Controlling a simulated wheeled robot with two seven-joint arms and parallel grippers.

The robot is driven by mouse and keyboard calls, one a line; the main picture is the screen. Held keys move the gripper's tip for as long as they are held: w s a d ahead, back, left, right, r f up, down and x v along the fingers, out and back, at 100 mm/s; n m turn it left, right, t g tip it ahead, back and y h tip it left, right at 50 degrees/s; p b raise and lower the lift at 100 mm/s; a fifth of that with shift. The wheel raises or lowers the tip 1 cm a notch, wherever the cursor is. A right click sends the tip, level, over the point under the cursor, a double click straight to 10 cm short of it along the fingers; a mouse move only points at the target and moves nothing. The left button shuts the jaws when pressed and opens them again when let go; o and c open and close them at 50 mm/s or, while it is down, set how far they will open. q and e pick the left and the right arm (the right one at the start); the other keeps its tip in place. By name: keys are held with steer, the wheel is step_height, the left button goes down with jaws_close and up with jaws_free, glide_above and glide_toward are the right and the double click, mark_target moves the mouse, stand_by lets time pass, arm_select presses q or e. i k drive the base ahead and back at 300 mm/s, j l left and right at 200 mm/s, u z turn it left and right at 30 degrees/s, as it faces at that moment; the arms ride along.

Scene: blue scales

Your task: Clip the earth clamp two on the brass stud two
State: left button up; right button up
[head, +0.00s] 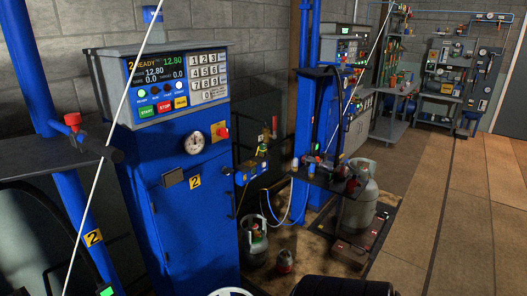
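The blue scale cabinet (205,225) marked 2 stands left of centre, with a lit display and keypad on top. A small yellow-green item (262,148) shows at its right side, above a blue box (252,171); it may be earth clamp two, but it is too small to be sure. A thin yellow cable (240,204) hangs below the box. I cannot make out brass stud two. Neither of my grippers is in view.
A grey gas cylinder (361,196) stands on a platform at right of centre. A smaller cylinder (254,243) and a small red canister (284,261) stand on the floor right of the cabinet. Blue posts (72,190) rise at left. The floor at right (460,220) is clear.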

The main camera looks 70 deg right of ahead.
mark_target(262, 153)
steer(key=z, duration=2.15)
steer(key=k, duration=0.5)
steer(key=k+u, duration=0.15)
steer(key=u, duration=2.4)
steer(key=l+u, duration=0.2)
steer(key=k+l, duration=0.1)
steer(key=l, duration=0.3)
steer(key=k+l, duration=0.15)
steer(key=l, duration=0.25)
steer(key=k+l, duration=0.1)
steer(key=l, duration=0.3)
steer(key=k+l, duration=0.15)
steer(key=l, duration=0.25)
steer(key=k+l, duration=0.1)
steer(key=l, duration=0.3)
steer(key=k+l, duration=0.15)
steer(key=l, duration=0.25)
steer(key=k+l, duration=0.1)
steer(key=l, duration=0.3)
